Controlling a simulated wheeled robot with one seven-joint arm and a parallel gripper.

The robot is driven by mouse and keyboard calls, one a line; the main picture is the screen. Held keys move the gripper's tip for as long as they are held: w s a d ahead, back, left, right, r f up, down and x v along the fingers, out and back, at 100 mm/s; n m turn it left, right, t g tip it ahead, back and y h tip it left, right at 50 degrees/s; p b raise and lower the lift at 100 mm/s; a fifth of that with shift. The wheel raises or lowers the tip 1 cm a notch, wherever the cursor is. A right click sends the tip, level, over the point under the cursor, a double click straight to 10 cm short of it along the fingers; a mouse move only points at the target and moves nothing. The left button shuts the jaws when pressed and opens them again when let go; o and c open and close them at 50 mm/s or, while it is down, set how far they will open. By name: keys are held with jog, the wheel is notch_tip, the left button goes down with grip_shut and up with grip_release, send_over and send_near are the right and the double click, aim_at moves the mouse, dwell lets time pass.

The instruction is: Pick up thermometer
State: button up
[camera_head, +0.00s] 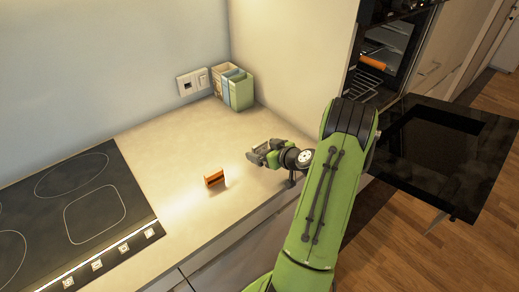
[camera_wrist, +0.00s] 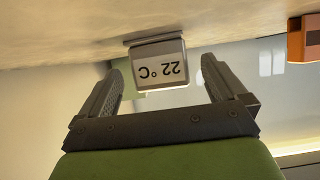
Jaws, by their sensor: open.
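The thermometer (camera_wrist: 158,65) is a small grey block with a pale display reading "22 °C". It shows upside down in the wrist view, with its base against the counter surface at the top of that picture. My gripper (camera_wrist: 162,75) is open, with one dark finger on each side of the thermometer in the picture. I see no contact, and I cannot tell whether the thermometer is between the fingertips or just beyond them. In the head view my gripper (camera_head: 257,154) is low over the counter; the thermometer cannot be made out there and is probably hidden by the gripper.
An orange-and-dark block (camera_head: 214,179) stands on the counter (camera_head: 180,143), left of my gripper; it also shows in the wrist view (camera_wrist: 300,40). Colored containers (camera_head: 236,88) stand in the back corner. A black cooktop (camera_head: 75,215) is at left. An open oven door (camera_head: 445,150) juts out at right.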

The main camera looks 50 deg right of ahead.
jog(key=shift+w+f, duration=0.1)
jog(key=shift+w, duration=0.15)
jog(key=shift+s, duration=0.15)
jog(key=shift+c, duration=0.3)
jog(key=c, duration=1.1)
